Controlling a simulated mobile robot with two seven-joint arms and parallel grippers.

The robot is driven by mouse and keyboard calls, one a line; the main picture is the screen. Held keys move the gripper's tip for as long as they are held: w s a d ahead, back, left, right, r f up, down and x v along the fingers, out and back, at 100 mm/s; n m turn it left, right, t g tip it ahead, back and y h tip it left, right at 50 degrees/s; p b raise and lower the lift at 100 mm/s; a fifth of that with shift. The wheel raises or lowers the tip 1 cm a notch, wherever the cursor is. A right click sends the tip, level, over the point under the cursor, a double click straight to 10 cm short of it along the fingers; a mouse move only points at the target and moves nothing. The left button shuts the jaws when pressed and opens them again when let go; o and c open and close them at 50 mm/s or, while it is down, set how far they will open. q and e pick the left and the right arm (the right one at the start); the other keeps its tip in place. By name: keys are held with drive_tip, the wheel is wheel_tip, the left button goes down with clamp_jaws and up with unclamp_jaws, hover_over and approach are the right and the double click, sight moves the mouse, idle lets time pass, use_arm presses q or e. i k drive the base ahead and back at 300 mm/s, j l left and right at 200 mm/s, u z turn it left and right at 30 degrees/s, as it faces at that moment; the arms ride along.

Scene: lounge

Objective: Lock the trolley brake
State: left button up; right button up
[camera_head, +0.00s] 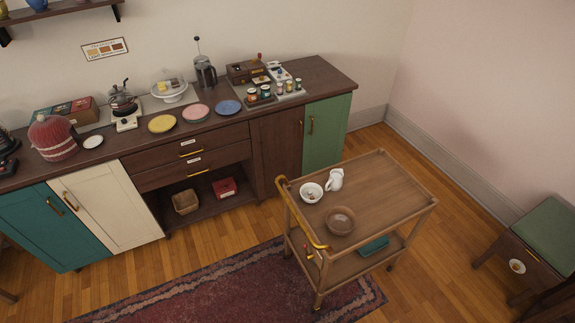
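A wooden trolley (385,190) stands on the floor right of centre, in front of the sideboard. It has two shelves and a curved yellow handle (302,222) along its left side. A small red-tipped lever (308,252) shows below the handle near the front left leg; I cannot tell if it is the brake or how it is set. One small caster (317,308) shows at the front leg. On the top shelf are a white bowl (311,192), a white jug (335,180) and a brown bowl (341,221). Neither of my grippers is in view.
A teal tray (375,246) lies on the lower shelf. A dark red rug (215,297) reaches the trolley's front left. The sideboard (284,118) holds plates and a kettle. A green-topped stool (545,235) stands at right. Wooden floor is clear between trolley and stool.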

sight(307, 252)
drive_tip(key=i+l, duration=0.15)
drive_tip(key=i, duration=0.15)
drive_tip(key=i+j+z, duration=0.25)
drive_tip(key=i+j, duration=0.5)
drive_tip(key=j, duration=0.15)
